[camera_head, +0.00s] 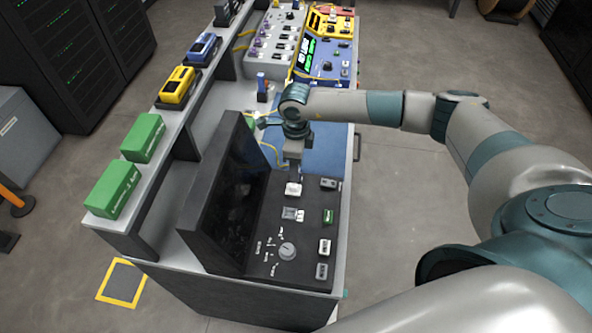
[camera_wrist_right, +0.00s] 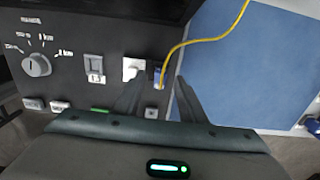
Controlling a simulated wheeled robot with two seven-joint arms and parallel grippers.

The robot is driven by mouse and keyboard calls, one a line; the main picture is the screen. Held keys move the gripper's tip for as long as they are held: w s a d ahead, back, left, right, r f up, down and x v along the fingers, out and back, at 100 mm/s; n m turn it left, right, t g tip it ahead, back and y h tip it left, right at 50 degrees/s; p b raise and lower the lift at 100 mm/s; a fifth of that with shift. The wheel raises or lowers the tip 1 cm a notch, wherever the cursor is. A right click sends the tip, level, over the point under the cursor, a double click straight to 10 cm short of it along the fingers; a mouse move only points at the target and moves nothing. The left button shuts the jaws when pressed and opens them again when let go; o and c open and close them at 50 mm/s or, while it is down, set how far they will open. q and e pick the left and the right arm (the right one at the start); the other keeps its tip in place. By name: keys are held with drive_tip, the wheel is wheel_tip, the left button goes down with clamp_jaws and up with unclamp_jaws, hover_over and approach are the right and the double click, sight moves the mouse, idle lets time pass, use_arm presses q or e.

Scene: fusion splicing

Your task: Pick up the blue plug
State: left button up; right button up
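The blue plug (camera_wrist_right: 158,76) shows in the right wrist view at the edge of the black panel, beside a white socket block (camera_wrist_right: 132,69), with a yellow cable (camera_wrist_right: 195,41) running from it. My right gripper (camera_wrist_right: 158,88) is open, its two dark fingers on either side of the plug; I cannot tell whether they touch it. In the head view my right gripper (camera_head: 293,172) points down over the far end of the black test unit (camera_head: 262,267) and hides the plug. My left gripper is in neither view.
A blue mat (camera_head: 325,150) lies beyond the black unit and also shows in the wrist view (camera_wrist_right: 250,75). The unit's raised screen (camera_head: 225,180) stands left of the gripper. A shelf on the left carries green boxes (camera_head: 113,188) and a yellow device (camera_head: 177,86).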

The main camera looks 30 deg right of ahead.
drive_tip(key=shift+f, duration=0.2)
idle(0.3)
clamp_jaws()
drive_tip(key=shift+r, duration=0.15)
